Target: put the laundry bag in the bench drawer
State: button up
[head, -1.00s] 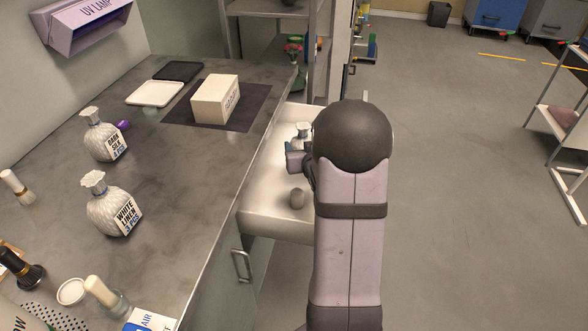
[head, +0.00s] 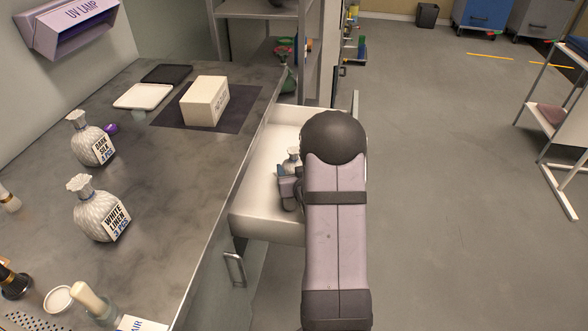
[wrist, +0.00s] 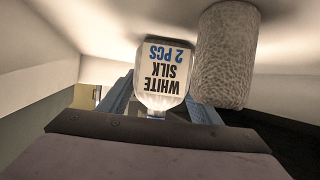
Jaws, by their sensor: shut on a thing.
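The laundry bag (wrist: 163,66) is small and pale, with a tag reading WHITE SILK 2 PCS. In the wrist view its narrow neck sits between the two blue fingers of my gripper (wrist: 160,106), which is shut on it. In the head view the bag (head: 291,159) shows as a small white shape beside my gripper (head: 287,176), low over the open bench drawer (head: 264,170). My arm hides the drawer's right part. I cannot tell whether the bag touches the drawer floor.
On the bench stand bags tagged DARK SILK (head: 91,143) and WHITE LINEN (head: 99,212), and a white box (head: 205,101). The drawer's left part is clear.

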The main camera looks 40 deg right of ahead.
aim_at(294, 150)
jog(key=shift+f, duration=0.2)
jog(key=o, duration=1.2)
jog(key=shift+r, duration=0.1)
jog(key=shift+r, duration=0.15)
jog(key=s+r, duration=0.1)
jog(key=s+a+r, duration=0.1)
jog(key=shift+s+r, duration=0.1)
jog(key=shift+s, duration=0.2)
jog(key=shift+r+p, duration=0.65)
jog(key=shift+r, duration=2.3)
